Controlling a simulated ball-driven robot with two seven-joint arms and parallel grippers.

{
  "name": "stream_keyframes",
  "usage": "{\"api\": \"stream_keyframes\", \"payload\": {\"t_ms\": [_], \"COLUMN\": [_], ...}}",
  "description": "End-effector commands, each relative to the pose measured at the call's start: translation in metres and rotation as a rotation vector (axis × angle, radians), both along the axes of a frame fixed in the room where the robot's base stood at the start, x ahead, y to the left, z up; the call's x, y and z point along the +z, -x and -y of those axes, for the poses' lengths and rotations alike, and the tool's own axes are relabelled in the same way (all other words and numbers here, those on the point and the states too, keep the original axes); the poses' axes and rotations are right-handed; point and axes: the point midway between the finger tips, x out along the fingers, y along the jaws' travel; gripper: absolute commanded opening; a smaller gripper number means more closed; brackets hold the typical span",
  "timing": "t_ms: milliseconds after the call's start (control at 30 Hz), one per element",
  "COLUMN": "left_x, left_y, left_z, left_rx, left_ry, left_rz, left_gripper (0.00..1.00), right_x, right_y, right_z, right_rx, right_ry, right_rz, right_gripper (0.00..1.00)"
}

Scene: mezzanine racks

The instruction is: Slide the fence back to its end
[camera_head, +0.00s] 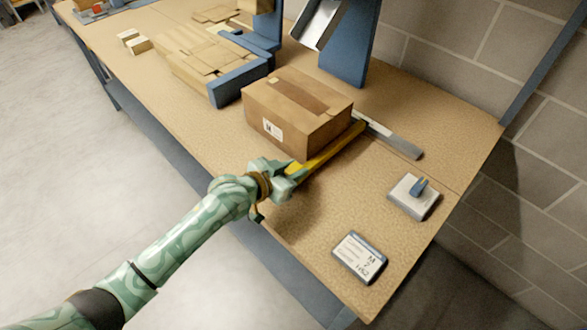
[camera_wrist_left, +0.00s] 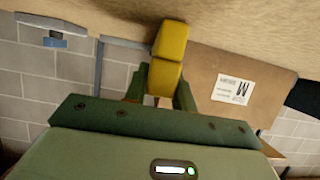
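The fence is a yellow bar (camera_head: 330,149) lying along the near right side of a cardboard box (camera_head: 297,108), with its far end by a grey metal rail (camera_head: 390,136). My left gripper (camera_head: 287,174) is at the fence's near end, low over the worktop. In the left wrist view the fence (camera_wrist_left: 170,42) runs between the two green fingers (camera_wrist_left: 162,88), which look closed against its sides. The box (camera_wrist_left: 240,80) stands right beside the fence there, its label showing. My right gripper is in neither view.
The wooden worktop (camera_head: 330,215) is clear right of the fence, up to a labelled device (camera_head: 360,257) and a grey block with a blue lever (camera_head: 414,196). Flat cardboard (camera_head: 190,55) lies in a blue holder (camera_head: 240,82) behind the box. A brick wall borders the far right.

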Motion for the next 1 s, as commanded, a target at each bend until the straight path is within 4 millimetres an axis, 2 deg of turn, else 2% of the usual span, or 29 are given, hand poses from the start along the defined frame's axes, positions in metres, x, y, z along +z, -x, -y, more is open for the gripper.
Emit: {"api": "stream_keyframes", "payload": {"t_ms": [167,400,600,767,1000], "left_x": [0.003,0.007,0.003,0.000,-0.001], "left_y": [0.008,0.055,0.086,0.094,0.095], "left_z": [0.008,0.055,0.085,0.094,0.095], "left_rx": [-0.001,0.000,0.001,-0.001,-0.002], "left_ry": [0.000,0.003,0.001,0.000,0.001], "left_rz": [-0.002,-0.006,-0.004,-0.001,-0.002], "left_gripper": [0.00,0.00,0.00,0.00,0.00], "right_x": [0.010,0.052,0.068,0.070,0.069], "right_y": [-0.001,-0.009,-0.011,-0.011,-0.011], "right_z": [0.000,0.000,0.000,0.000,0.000], "right_rx": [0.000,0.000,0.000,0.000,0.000], "right_ry": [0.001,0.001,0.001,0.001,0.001], "right_rz": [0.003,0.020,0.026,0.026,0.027], "right_gripper": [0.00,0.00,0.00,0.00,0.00]}}
